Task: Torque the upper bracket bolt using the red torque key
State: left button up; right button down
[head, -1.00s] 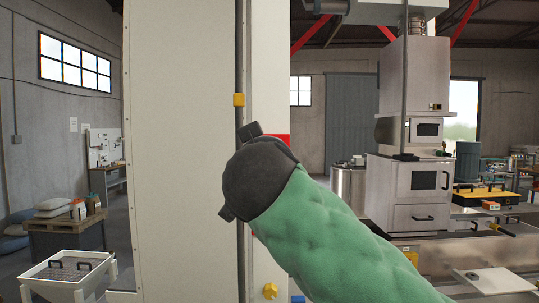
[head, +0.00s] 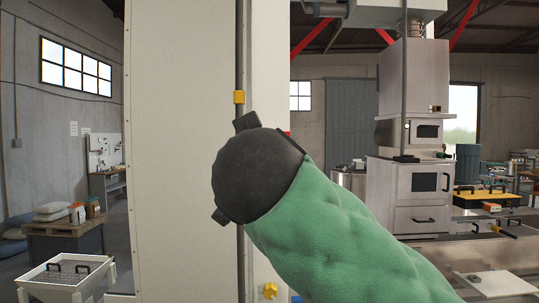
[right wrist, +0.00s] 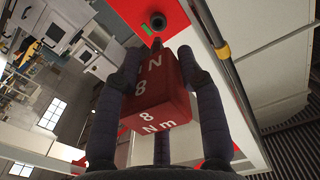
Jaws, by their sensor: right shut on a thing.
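The red torque key (right wrist: 146,113) is a red block marked "8 Nm" in the right wrist view. My right gripper (right wrist: 160,68) is shut on it, with dark fingers on both sides. The key's narrow end points at a dark round bolt head (right wrist: 157,20) on a red bracket (right wrist: 183,20). A small gap seems to show between them; contact cannot be told. In the head view my black right wrist and green sleeve hide the key, the bolt and most of the red bracket (head: 287,134). My left gripper is not in view.
A dark vertical pipe (head: 239,55) with a yellow clip (head: 239,97) runs along the pale cabinet (head: 180,150), close to my wrist. A yellow knob-like part (head: 270,290) sits lower down. A white tray stand (head: 68,275) is at the lower left.

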jog(key=shift+s, duration=0.15)
jog(key=n+p, duration=0.1)
jog(key=n, duration=0.2)
jog(key=shift+d+r+p, duration=0.1)
jog(key=shift+r+p, duration=0.05)
jog(key=shift+p, duration=0.2)
jog(key=n, duration=0.2)
jog(key=shift+n+p, duration=0.3)
jog(key=shift+p, duration=0.05)
jog(key=shift+f, duration=0.2)
jog(key=shift+n, duration=0.3)
